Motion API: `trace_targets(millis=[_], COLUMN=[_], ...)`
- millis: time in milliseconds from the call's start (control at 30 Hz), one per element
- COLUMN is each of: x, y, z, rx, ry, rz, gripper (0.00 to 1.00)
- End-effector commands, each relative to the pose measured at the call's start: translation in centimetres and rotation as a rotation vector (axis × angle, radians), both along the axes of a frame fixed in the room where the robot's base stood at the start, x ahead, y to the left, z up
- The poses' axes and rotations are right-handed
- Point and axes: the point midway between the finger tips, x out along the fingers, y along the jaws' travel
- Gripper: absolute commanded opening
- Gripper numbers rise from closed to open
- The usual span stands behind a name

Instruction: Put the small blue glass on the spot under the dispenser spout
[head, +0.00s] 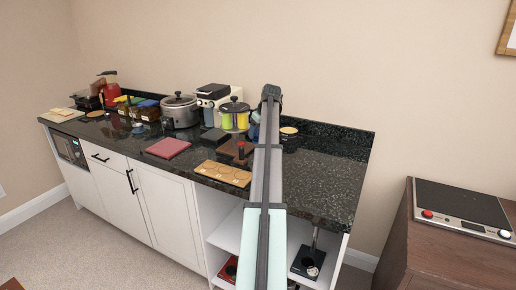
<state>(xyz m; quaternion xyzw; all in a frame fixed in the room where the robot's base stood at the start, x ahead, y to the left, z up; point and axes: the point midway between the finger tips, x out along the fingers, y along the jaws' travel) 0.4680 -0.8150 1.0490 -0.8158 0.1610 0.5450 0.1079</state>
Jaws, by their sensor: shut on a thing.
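My arm runs up the middle of the head view and ends in a dark joint above the counter. My gripper's fingers do not show; the arm hides that area. A small dark-blue patch (254,131) shows just left of the arm, partly covered by it. It may be the small blue glass, but I cannot tell its shape or whether it is held.
The dark stone counter (335,175) is clear at its right end. A wooden board with round hollows (222,173) and a red mat (168,148) lie near the front edge. A slow cooker (180,112) and a white-and-black machine (212,97) stand behind. A tan-topped round item (289,130) is right of my arm.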

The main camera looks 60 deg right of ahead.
Motion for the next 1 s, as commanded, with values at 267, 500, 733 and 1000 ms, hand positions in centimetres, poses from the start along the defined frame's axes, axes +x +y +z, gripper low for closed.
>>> trace_targets(millis=[267, 500, 733, 1000], x=[0.0, 0.0, 0.8, 2.0], y=[0.1, 0.0, -1.5, -3.5], z=[-5.8, -7.8, -7.8, -8.8], rx=[0.001, -0.001, -0.001, 0.001], ry=[0.001, -0.001, 0.0, 0.001], rz=[-0.002, -0.002, -0.001, -0.002], gripper=[0.28, 0.28, 0.28, 0.28])
